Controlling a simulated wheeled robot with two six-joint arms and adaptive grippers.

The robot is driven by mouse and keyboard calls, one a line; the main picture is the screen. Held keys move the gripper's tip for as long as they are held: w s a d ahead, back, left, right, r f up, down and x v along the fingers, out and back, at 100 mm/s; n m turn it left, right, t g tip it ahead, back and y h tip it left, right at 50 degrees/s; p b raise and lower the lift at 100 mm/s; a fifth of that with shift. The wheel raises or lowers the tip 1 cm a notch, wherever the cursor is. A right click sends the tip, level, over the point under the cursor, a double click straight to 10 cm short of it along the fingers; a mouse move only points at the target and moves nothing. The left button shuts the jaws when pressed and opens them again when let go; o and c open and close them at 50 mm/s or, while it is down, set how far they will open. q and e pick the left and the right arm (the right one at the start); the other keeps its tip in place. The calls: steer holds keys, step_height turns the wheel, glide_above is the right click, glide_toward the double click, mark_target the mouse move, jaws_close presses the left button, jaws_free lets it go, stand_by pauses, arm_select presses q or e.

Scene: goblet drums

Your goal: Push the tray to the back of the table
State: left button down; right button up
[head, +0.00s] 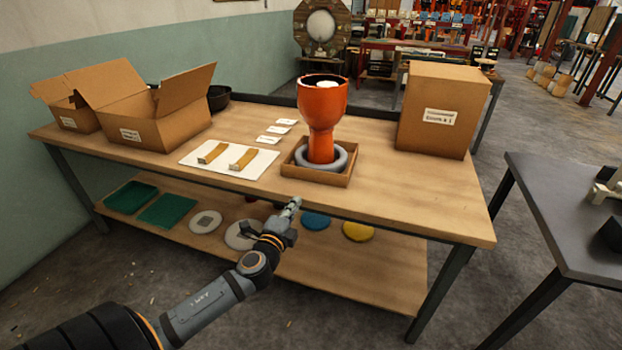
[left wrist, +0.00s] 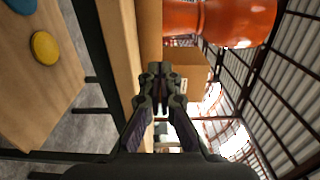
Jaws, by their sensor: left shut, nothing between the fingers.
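A shallow brown tray (head: 290,171) lies on the wooden table (head: 400,196), close to its front edge. In the tray a grey ring (head: 342,158) surrounds the foot of an upright orange goblet drum (head: 323,105). My left gripper (head: 295,203) is shut and empty, just in front of the tray at the table's front edge. I cannot tell whether it touches the tray. In the left wrist view the shut fingers (left wrist: 160,75) point toward the tray's side, with the drum (left wrist: 225,20) beside them. My right gripper is not in view.
A closed cardboard box (head: 430,130) stands right of the tray. A white board (head: 262,165) with two wooden blocks lies left. White cards (head: 276,130) lie behind the board. Open boxes (head: 150,120) stand at the far left. A low dark rail runs along the back edge.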

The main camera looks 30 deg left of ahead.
arm_select(q)
steer(key=p, duration=0.1)
glide_toward(314, 171)
steer(key=p+x, duration=0.1)
steer(key=x, duration=0.5)
steer(key=shift+w+f, duration=0.1)
steer(key=shift+w, duration=0.35)
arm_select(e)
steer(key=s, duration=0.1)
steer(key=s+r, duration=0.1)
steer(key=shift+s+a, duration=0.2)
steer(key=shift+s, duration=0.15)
